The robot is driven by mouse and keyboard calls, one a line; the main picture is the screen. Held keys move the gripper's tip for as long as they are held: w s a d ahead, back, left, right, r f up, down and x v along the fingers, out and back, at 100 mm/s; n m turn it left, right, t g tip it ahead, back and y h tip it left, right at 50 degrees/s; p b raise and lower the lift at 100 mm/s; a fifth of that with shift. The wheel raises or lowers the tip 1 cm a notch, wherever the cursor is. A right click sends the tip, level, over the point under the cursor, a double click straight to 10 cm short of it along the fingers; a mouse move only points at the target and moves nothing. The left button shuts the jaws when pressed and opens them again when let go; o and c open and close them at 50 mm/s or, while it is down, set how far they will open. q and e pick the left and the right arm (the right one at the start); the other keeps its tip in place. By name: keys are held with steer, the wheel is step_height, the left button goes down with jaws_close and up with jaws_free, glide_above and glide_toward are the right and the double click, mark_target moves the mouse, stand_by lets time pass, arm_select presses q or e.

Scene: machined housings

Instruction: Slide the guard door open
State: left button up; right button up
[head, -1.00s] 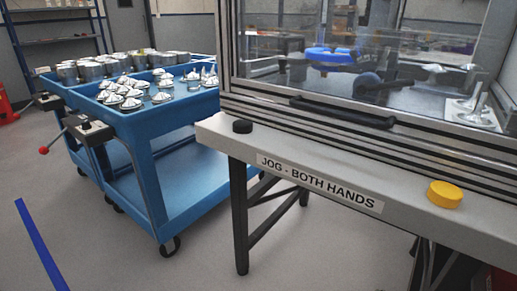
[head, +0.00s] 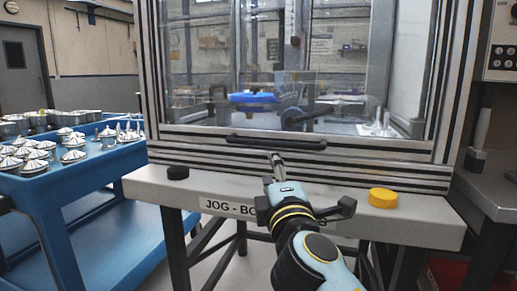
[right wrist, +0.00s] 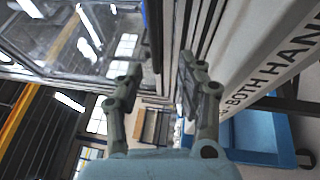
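The guard door (head: 290,75) is a clear panel in a grey metal frame and stands across the front of the machine. Its handle (head: 276,143) is a dark horizontal bar low on the door. In the right wrist view the handle (right wrist: 153,35) shows as a dark bar running toward the space between my fingers. My right gripper (head: 275,162) is just below and in front of the handle's middle. In the right wrist view my right gripper (right wrist: 160,78) has its fingers spread apart, with nothing clearly held. Whether they touch the handle is unclear. My left gripper is out of view.
A blue cart (head: 75,175) with metal parts stands at left. A bench (head: 487,182) stands at right.

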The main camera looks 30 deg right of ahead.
mark_target(268, 145)
steer(key=w, duration=0.1)
steer(key=w+d+r, duration=0.1)
steer(key=p, duration=0.1)
steer(key=shift+w+d+r, duration=0.25)
steer(key=shift+w+r, duration=0.1)
steer(key=shift+w, duration=0.05)
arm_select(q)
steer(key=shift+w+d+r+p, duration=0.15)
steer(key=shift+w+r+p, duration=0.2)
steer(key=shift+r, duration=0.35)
arm_select(e)
steer(key=x, duration=0.8)
steer(key=shift+d+f, duration=0.1)
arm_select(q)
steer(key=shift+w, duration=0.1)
arm_select(e)
steer(key=shift+c, duration=0.3)
jaws_close()
